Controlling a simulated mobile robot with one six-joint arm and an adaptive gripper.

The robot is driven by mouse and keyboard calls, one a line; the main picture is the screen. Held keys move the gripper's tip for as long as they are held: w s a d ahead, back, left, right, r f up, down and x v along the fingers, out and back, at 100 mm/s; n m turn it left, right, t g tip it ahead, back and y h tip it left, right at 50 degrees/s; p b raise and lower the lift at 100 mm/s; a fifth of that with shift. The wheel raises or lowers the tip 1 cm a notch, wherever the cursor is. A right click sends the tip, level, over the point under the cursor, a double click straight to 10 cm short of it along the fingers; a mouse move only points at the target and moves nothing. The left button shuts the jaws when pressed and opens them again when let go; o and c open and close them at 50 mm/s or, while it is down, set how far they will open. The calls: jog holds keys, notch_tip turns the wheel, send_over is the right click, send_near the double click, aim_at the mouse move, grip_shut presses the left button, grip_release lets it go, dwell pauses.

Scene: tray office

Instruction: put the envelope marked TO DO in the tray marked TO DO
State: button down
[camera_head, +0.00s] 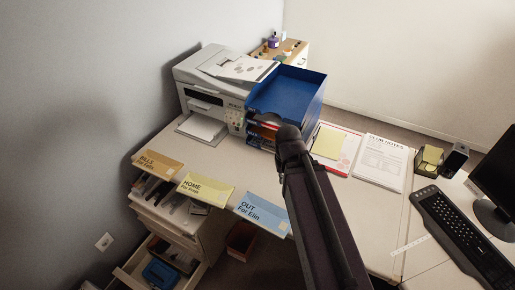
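Three envelopes lie in a row along the desk's front edge: a tan one marked BILLS (160,163), a yellow one marked HOME (205,189) and a light blue one marked OUT (262,211). I see no envelope reading TO DO. A blue stacked letter tray (289,88) stands at the back beside the printer. Its top level looks empty, and I can read no TO DO mark on it. My arm reaches up from the bottom and covers part of the desk in front of the trays. My gripper is not visible.
A printer (205,88) with papers on top stands left of the trays. Right of my arm lie a yellow pad (328,142), printed notes (381,160), a note holder (429,157) and a keyboard (465,240). Open drawers (158,262) stick out below. The desk's middle left is clear.

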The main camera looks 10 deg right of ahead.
dwell(0.4)
jog(key=w+a+f+n+t+h+b, duration=0.1)
jog(key=w+a+f+n+t+b, duration=0.1)
jog(key=w+n+b, duration=0.3)
jog(key=w+a+f+n+t+h+b, duration=0.2)
jog(key=w+n, duration=0.6)
jog(key=n, duration=0.5)
jog(key=w+a+f+n+t+h+b, duration=0.2)
jog(key=w+a+f+n+b, duration=0.2)
jog(key=w+f+n+b, duration=0.2)
jog(key=shift+w+a+f+n+t+b, duration=0.15)
jog(key=shift+w+n+t+b, duration=0.4)
jog(key=shift+n+b, duration=0.7)
jog(key=shift+w+a+n, duration=0.55)
jog(key=shift+w+n, duration=0.15)
jog(key=shift+n, duration=0.55)
